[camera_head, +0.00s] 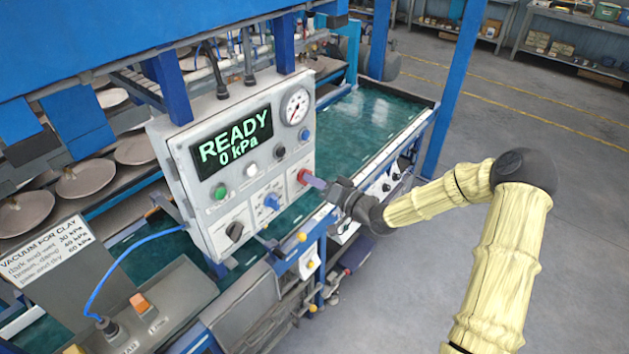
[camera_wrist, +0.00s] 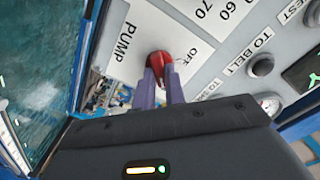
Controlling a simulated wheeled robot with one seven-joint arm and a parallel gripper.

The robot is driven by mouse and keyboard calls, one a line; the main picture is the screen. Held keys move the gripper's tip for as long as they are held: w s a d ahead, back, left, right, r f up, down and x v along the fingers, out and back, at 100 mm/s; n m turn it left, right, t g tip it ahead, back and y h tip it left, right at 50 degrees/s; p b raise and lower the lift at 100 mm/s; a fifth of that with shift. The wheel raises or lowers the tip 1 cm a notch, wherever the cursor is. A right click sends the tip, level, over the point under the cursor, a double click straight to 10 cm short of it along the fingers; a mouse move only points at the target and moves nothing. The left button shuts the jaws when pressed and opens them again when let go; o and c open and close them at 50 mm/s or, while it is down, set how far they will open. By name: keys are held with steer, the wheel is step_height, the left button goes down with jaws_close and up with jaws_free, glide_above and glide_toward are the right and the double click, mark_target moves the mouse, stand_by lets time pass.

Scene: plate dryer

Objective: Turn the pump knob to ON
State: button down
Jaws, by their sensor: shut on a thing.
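The red pump knob (camera_wrist: 159,60) sits on a white plate marked PUMP on the control panel, with an OFF label beside it. In the wrist view my gripper (camera_wrist: 160,72) has both purple fingers closed on the knob. In the head view my gripper (camera_head: 309,181) reaches the panel's lower right from the right, at the red knob (camera_head: 302,175). The fingers and wrist hide part of the knob. Its pointer direction and any ON label cannot be made out. The panel display (camera_head: 234,144) reads READY, 0 kPa.
A blue knob (camera_head: 271,200), a black knob (camera_head: 234,231), a green button (camera_head: 220,191) and a gauge (camera_head: 295,106) share the panel. A blue post (camera_head: 456,90) stands behind my arm. A green-topped table (camera_head: 365,120) lies behind the panel. The floor at right is clear.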

steer(key=c, duration=1.5)
jaws_free()
steer(key=shift+d, duration=0.1)
steer(key=shift+o, duration=0.2)
steer(key=b+v, duration=0.4)
steer(key=v, duration=1.3)
steer(key=shift+b, duration=0.35)
steer(key=shift+s+d, duration=0.15)
steer(key=shift+f, duration=0.15)
